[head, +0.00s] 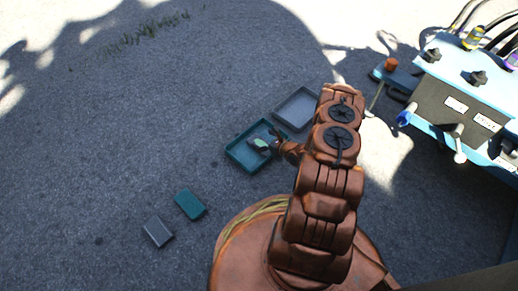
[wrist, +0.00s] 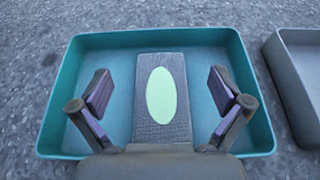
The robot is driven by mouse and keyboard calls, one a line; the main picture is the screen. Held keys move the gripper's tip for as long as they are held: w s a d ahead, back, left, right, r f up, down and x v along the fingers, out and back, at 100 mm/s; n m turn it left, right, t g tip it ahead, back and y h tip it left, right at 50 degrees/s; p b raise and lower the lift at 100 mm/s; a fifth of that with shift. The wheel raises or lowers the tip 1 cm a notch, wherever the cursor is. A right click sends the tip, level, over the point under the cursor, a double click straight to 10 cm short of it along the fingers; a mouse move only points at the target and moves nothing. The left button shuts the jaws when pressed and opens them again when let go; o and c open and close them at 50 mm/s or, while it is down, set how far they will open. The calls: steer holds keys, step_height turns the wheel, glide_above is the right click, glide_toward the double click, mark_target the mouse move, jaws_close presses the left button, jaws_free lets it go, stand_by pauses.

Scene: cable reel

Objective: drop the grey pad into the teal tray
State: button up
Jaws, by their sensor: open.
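A dark grey pad with a pale green oval on top (wrist: 143,110) is within the outline of the teal tray (wrist: 53,115). It seems to lie on the tray floor, though its underside is hidden. My gripper (wrist: 162,92) is open, with one finger on each side of the pad and a gap to both. In the head view, my gripper (head: 268,142) is over the teal tray (head: 238,157), and the pad shows small beside the fingers.
A grey tray (head: 298,109) stands right beside the teal one. A teal block (head: 190,204) and a plain grey block (head: 158,232) lie on the asphalt at lower left. A blue-topped machine with cables (head: 460,105) stands at right. The ground at left is clear.

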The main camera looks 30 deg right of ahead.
steer(key=v, duration=1.2)
